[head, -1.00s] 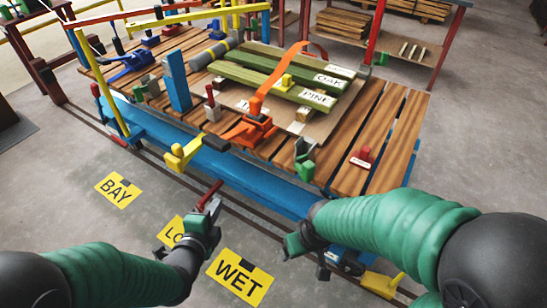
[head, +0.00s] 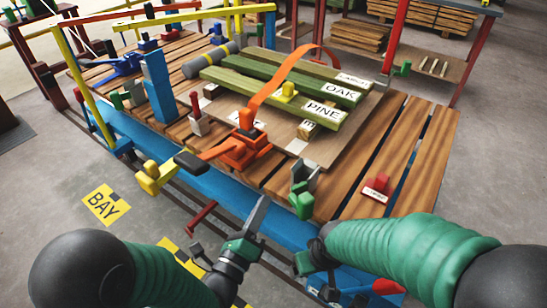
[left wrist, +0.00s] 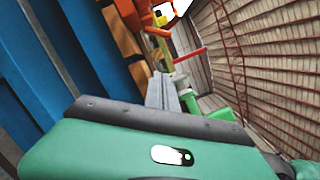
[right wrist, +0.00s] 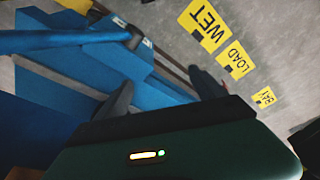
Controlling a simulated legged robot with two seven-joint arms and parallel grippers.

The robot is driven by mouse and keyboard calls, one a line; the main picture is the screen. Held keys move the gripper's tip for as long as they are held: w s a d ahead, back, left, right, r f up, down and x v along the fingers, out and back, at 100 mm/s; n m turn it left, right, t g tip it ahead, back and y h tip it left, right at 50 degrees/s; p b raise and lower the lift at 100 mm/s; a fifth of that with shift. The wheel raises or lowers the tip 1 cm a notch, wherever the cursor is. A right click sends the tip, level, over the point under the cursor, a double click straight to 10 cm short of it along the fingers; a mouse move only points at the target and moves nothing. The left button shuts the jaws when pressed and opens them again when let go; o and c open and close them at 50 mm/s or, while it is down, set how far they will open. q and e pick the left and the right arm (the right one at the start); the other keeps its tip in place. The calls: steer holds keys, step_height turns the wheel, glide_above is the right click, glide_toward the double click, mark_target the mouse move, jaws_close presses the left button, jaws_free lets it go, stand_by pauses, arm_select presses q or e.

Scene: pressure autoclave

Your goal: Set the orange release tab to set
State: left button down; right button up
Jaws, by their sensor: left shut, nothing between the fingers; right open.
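An orange ratchet (head: 243,150) sits on the near edge of the slatted wooden deck, with an orange strap (head: 272,88) running back over the boards. I cannot tell the tab's setting. My left gripper (head: 260,204) is shut and empty, in front of the blue rail, below and right of the ratchet. Its fingers also show in the left wrist view (left wrist: 163,92). My right gripper (right wrist: 162,88) is open and empty, low beside the deck's near side.
Green boards (head: 285,85) labelled OAK and PINE lie behind the ratchet. A green and grey clamp (head: 303,190) stands right of it, a yellow block (head: 150,177) left. A blue post (head: 158,85) rises at the left. A red tag (head: 376,187) lies on the right slats.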

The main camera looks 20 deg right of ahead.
mark_target(277, 185)
arm_select(q)
steer(key=x, duration=0.2)
steer(key=b+x, duration=0.1)
steer(key=shift+w+d+f, duration=0.1)
steer(key=shift+w+d, duration=0.05)
steer(key=shift+d, duration=0.4)
steer(key=x, duration=0.2)
steer(key=b+x, duration=0.1)
steer(key=x, duration=0.2)
steer(key=shift+w+a+b, duration=0.2)
steer(key=shift+a+b, duration=0.05)
steer(key=shift+b, duration=0.05)
steer(key=w+r, duration=0.1)
steer(key=w+a+r+b, duration=0.1)
steer(key=w, duration=0.1)
steer(key=shift+w+r, duration=0.1)
steer(key=shift+r, duration=0.2)
steer(key=shift+w+r, duration=0.1)
arm_select(e)
steer(key=x, duration=0.3)
steer(key=shift+s+f, duration=0.3)
steer(key=shift+s, duration=0.1)
